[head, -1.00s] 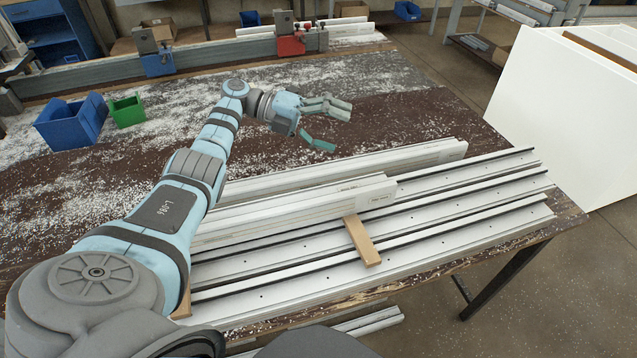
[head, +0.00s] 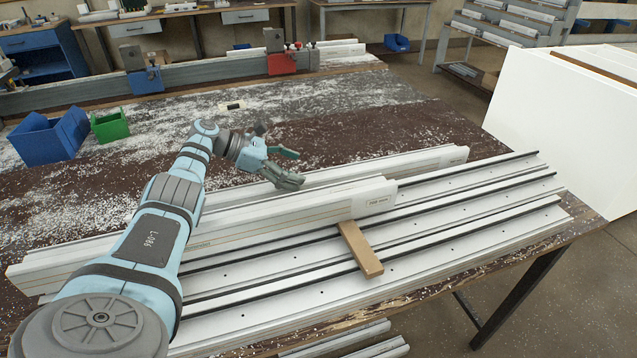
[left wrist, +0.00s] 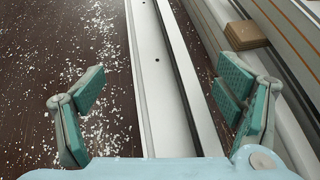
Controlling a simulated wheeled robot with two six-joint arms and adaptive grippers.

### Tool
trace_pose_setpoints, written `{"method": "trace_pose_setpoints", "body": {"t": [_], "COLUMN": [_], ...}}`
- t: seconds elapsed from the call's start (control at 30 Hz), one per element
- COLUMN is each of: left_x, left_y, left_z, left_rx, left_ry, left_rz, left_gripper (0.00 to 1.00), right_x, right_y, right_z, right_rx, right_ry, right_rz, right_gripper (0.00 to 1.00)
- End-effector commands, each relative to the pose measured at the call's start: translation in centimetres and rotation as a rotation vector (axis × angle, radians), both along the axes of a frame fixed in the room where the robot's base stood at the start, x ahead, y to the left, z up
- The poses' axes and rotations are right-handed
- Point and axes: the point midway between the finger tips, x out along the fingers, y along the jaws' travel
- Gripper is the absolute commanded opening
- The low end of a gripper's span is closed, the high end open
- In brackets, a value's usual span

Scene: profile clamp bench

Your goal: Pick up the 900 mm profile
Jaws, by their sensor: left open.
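Two white profiles lie side by side, a back one (head: 430,160) and a front one (head: 345,203), each with a small label at its right end. The labels are too small to read, so I cannot tell which is the 900 mm profile. My left gripper (head: 289,168) is open and empty, just above the back profile. In the left wrist view, my left gripper's green-padded fingers (left wrist: 160,88) stand wide apart. A white profile with small holes (left wrist: 165,70) runs lengthwise below and between them; I see no contact. My right gripper is not in view.
Several long rails with black strips (head: 470,205) lie at the front of the bench, with a wooden block (head: 360,250) across them. Blue (head: 48,138) and green bins (head: 110,126) stand at the left. A clamp beam (head: 200,77) runs along the back.

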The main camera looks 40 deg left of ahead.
Motion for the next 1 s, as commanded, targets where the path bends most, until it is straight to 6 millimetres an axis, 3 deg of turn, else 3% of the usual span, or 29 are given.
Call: {"method": "trace_pose_setpoints", "body": {"t": [0.13,0.2,0.47,1.0], "left_x": [1.7,2.5,3.1,3.1], "left_y": [-2.1,-2.9,-3.5,-3.5], "left_z": [-0.6,-1.6,-2.1,-2.1], "left_rx": [-0.004,-0.004,0.0,0.0], "left_ry": [0.0,-0.002,0.0,0.0], "left_rz": [-0.003,-0.002,-0.001,0.0], "left_gripper": [0.85,0.85,0.85,0.02], "right_x": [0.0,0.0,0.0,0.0], "right_y": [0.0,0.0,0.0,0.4], "right_z": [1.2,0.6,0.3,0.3], "right_rx": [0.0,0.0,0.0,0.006], "right_ry": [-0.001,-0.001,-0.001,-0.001], "right_rz": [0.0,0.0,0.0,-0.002], "right_gripper": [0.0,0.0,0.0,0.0]}}
